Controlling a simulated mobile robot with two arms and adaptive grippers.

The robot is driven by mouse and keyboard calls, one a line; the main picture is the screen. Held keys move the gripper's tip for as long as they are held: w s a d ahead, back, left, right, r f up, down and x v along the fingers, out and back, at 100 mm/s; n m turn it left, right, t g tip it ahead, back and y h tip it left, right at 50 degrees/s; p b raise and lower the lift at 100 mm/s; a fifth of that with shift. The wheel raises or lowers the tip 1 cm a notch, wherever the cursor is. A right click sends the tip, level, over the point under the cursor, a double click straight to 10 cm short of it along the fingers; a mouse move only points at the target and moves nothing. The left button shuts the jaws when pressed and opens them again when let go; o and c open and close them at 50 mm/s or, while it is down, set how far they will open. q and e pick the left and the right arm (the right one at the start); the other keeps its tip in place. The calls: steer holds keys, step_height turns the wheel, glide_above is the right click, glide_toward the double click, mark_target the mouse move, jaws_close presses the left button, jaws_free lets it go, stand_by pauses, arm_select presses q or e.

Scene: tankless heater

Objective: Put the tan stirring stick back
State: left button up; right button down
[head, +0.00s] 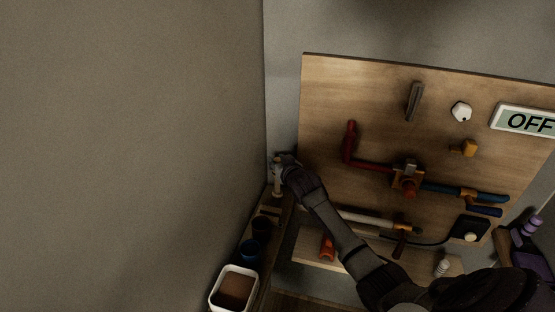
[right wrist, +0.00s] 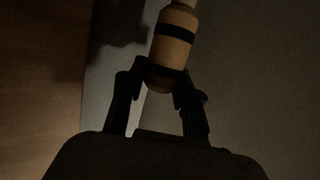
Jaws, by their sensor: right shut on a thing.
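My right gripper (head: 281,164) reaches to the far left edge of the wooden board, above a narrow shelf along the side wall. It is shut on the tan stirring stick (head: 277,184), which looks roughly upright in the head view. In the right wrist view the gripper (right wrist: 160,95) has its fingers on both sides of the stick's tan handle with black bands (right wrist: 173,52). The stick's far end is out of that view. Whether its lower end touches anything is too dark to tell. My left gripper is not in view.
The narrow shelf holds a dark brown cup (head: 261,228), a blue cup (head: 249,250) and a white container with brown contents (head: 235,288). The wooden board (head: 330,90) carries red and blue pipes and a valve.

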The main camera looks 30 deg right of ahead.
steer(key=shift+f, duration=0.4)
steer(key=shift+f, duration=0.2)
steer(key=shift+f+b, duration=0.3)
steer(key=shift+b, duration=0.15)
steer(key=c, duration=0.7)
jaws_free()
steer(key=shift+c, duration=0.2)
steer(key=v, duration=1.2)
